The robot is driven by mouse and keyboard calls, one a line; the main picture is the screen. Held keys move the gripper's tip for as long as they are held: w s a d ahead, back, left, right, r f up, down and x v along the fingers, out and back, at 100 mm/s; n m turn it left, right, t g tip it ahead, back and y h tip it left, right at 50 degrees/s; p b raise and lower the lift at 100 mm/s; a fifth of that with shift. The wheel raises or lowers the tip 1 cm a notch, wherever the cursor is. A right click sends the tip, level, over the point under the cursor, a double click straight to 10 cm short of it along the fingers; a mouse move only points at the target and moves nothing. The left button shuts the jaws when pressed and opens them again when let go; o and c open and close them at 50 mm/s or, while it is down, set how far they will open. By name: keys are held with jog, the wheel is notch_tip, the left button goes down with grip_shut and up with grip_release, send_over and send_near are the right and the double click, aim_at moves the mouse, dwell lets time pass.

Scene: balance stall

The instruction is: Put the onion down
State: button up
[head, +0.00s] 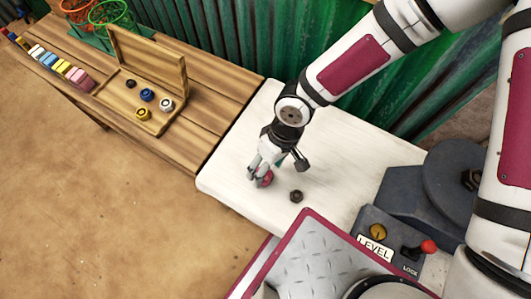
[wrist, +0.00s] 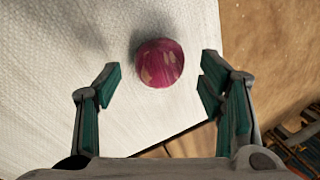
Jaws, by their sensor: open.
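The onion (wrist: 159,63) is round and purple-red with pale patches. It rests on the white table (head: 345,160), near its front left edge. In the head view the onion (head: 267,179) is partly hidden by my gripper (head: 279,178). In the wrist view my gripper (wrist: 160,95) is open, with a teal-padded finger on each side and clear gaps to the onion. The onion lies between and a little beyond the fingertips, touching neither finger.
A dark hex nut (head: 296,196) lies on the white table near my gripper. To the left, a wooden bench (head: 215,85) holds an open wooden box (head: 155,125) with several small weights, a row of coloured blocks (head: 62,67) and wire baskets (head: 108,12). Much of the white tabletop is clear.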

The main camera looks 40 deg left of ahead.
jog(key=v, duration=0.9)
jog(key=shift+r, duration=0.25)
jog(key=w+d+r+m+t+h, duration=0.1)
jog(key=w+d+r+m+t, duration=0.15)
jog(key=w+d+r, duration=0.55)
jog(key=w+d+r+m+t+h, duration=0.2)
jog(key=w+d+r+m, duration=0.25)
jog(key=d, duration=0.65)
jog(key=s+d+r+m+t+y, duration=0.1)
jog(key=s+d+r+m, duration=0.3)
jog(key=d+r, duration=0.3)
jog(key=s+d+r+m+t+y, duration=0.1)
jog(key=s+d+r+m+t, duration=0.1)
jog(key=s+d+r+m, duration=0.2)
jog(key=shift+s+d+r, duration=1.25)
jog(key=shift+d+r, duration=0.95)
jog(key=shift+r, duration=0.55)
jog(key=shift+c, duration=0.6)
